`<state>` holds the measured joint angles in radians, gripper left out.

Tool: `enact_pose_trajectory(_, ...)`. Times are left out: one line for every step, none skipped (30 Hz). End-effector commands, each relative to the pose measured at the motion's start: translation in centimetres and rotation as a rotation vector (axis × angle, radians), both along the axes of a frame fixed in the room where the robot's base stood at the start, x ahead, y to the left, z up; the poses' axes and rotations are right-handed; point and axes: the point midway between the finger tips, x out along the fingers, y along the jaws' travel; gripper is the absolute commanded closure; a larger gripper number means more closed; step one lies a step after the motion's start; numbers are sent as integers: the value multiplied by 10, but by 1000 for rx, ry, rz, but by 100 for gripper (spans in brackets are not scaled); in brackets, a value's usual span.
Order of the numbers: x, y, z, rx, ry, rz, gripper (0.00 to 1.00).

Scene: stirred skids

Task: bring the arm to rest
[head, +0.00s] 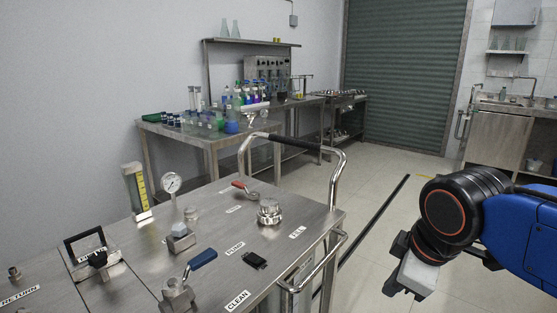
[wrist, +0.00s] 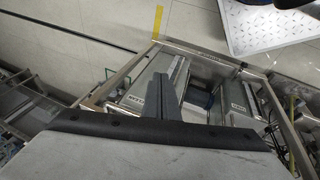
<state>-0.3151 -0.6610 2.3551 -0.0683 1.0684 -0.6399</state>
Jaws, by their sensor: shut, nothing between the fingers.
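My gripper (head: 404,288) hangs at the lower right of the head view, out over the floor to the right of the steel skid (head: 215,245). It is apart from the skid and holds nothing. In the wrist view my gripper (wrist: 163,88) shows its dark fingers together, with nothing between them. My blue arm comes in from the right edge of the head view.
The skid top carries a blue-handled valve (head: 202,260), a red-handled valve (head: 240,187), a gauge (head: 171,184) and a round cap (head: 269,212). A push handle (head: 335,165) rises at its far end. A bench (head: 215,138) with glassware stands behind. Open floor lies right.

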Motion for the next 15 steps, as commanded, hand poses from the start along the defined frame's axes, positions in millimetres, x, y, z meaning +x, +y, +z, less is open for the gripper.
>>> enact_pose_trajectory(-4, -11, -8, 31, 2, -99, 100)
enact_pose_trajectory(-6, -16, -13, 53, 3, -161, 100)
enact_pose_trajectory(-9, -23, -19, 82, 4, -243, 100)
enact_pose_trajectory(-12, -27, -24, 102, 5, -304, 100)
enact_pose_trajectory(-14, -32, -28, 125, 4, -365, 100)
enact_pose_trajectory(-18, -38, -34, 152, 5, -444, 100)
enact_pose_trajectory(-20, -43, -39, 171, 5, -503, 100)
enact_pose_trajectory(-22, -46, -43, 192, 4, -557, 100)
enact_pose_trajectory(-25, -51, -48, 216, 2, -624, 100)
enact_pose_trajectory(-27, -54, -51, 234, 2, -672, 100)
enact_pose_trajectory(-29, -57, -55, 250, 2, -714, 100)
enact_pose_trajectory(-32, -60, -59, 269, 2, -766, 100)
enact_pose_trajectory(-33, -62, -61, 280, 1, -797, 100)
enact_pose_trajectory(-34, -64, -63, 291, -1, -825, 100)
enact_pose_trajectory(-36, -66, -65, 303, -2, -855, 100)
